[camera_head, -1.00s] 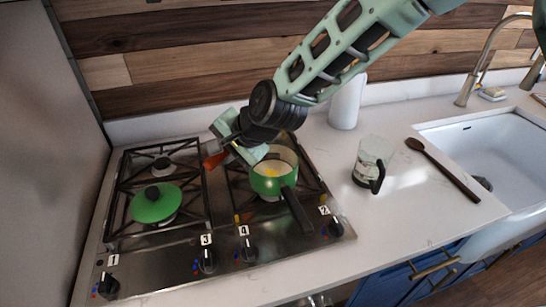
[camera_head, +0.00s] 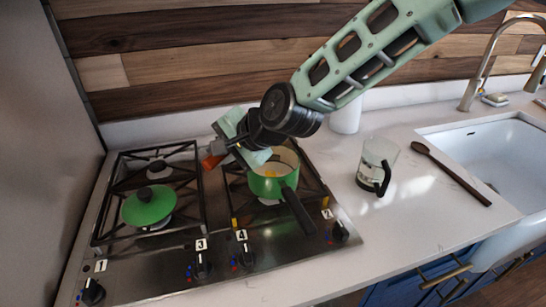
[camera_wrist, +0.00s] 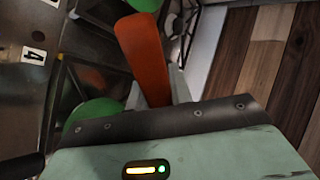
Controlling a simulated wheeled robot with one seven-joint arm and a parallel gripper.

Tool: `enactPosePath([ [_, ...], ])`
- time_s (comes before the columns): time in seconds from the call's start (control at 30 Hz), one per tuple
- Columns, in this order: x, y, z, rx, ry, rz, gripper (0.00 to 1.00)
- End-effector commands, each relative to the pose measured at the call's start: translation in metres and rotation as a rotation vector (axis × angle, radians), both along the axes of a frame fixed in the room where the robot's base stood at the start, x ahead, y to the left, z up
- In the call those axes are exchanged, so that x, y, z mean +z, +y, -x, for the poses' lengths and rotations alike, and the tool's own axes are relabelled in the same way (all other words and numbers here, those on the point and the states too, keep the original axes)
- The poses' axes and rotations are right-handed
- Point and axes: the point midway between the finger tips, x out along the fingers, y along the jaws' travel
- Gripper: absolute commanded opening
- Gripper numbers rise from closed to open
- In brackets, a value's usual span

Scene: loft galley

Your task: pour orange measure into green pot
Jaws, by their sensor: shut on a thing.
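My gripper (camera_head: 226,150) is shut on the orange measure (camera_head: 211,160) above the rear of the stove, just left of the green pot. The wrist view shows the orange piece (camera_wrist: 143,55) extending from between my fingers (camera_wrist: 155,92); its cup and any contents cannot be made out. The green pot (camera_head: 266,189) stands on the right burners with its dark handle toward the front. Its inside is pale, with some yellow-orange visible, and my gripper partly covers its rim. In the wrist view a green edge (camera_wrist: 98,111) lies beside the gripper, probably the pot.
A clear jug with a dark handle (camera_head: 377,165), a white cylinder (camera_head: 346,118) and a dark wooden spoon (camera_head: 450,172) are on the counter (camera_head: 420,225). The sink (camera_head: 500,150) is at right.

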Motion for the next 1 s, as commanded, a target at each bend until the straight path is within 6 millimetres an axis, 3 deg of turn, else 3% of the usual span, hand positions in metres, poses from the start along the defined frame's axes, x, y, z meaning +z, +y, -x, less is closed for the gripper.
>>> enactPosePath([
  [1.0, -0.0038, -0.0012, 0.0014, 0.000, -0.068, -0.121, 0.00],
])
